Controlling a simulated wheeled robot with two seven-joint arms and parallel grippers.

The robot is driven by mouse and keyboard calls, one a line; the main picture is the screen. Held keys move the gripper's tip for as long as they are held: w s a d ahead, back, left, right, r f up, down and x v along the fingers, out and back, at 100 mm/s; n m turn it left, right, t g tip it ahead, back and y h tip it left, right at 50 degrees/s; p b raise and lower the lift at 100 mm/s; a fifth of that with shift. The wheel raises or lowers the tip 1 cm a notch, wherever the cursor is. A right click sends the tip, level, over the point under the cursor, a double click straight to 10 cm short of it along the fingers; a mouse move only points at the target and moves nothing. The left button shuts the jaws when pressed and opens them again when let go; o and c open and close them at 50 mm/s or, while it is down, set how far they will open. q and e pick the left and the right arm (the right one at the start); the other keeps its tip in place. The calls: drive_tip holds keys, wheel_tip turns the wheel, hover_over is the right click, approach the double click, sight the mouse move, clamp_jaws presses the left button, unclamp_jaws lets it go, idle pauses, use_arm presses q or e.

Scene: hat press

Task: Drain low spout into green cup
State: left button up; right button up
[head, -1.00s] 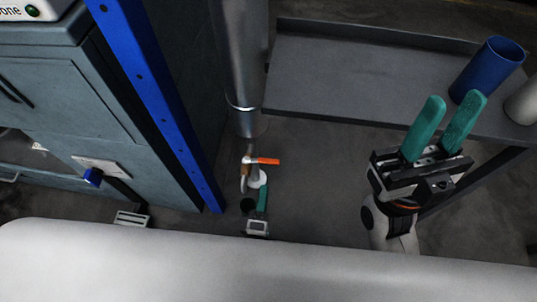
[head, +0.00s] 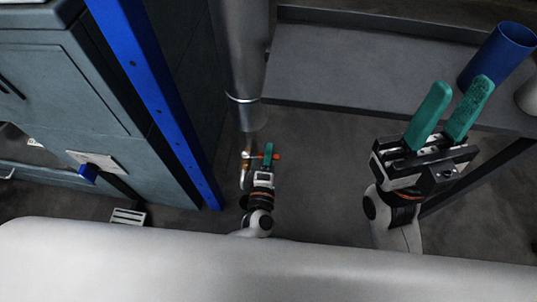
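The low spout (head: 243,178) hangs under a vertical metal pipe (head: 241,70). Its valve has an orange handle (head: 277,157), of which only the end shows clearly. My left gripper (head: 268,152) is at the handle, its teal finger in front of the handle's middle. I see only one finger clearly, so I cannot tell whether it is open or shut on the handle. My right gripper (head: 456,103) is open and empty, well to the right, with its two teal fingers apart. No green cup is visible in this view.
A grey shelf (head: 340,75) stands behind, with a blue cup-like cylinder (head: 497,52) and a partly seen pale object (head: 528,95) at its right. A blue post (head: 150,90) and grey cabinet (head: 60,80) stand left. Dark floor between the grippers is clear.

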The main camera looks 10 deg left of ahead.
use_arm(q)
clamp_jaws()
drive_tip(key=shift+s+a+m+h, duration=0.15)
drive_tip(key=shift+s+m+h, duration=0.25)
drive_tip(key=shift+m+h, duration=0.55)
drive_tip(key=shift+s+a+m+g+h+b, duration=0.1)
drive_tip(key=shift+s+m+g+h, duration=0.25)
drive_tip(key=shift+h, duration=0.5)
drive_tip(key=shift+s+m+g+h+b, duration=0.2)
drive_tip(key=shift+m+h, duration=0.35)
drive_tip(key=shift+h, duration=0.3)
drive_tip(key=shift+s+a+m+g+h+b, duration=0.1)
drive_tip(key=shift+s+m+g+h, duration=0.25)
drive_tip(key=shift+h, duration=0.5)
unclamp_jaws()
drive_tip(key=shift+w, duration=0.1)
drive_tip(key=p+v, duration=0.2)
drive_tip(key=v, duration=1)
drive_tip(key=shift+p, duration=0.35)
drive_tip(key=shift+d, duration=0.1)
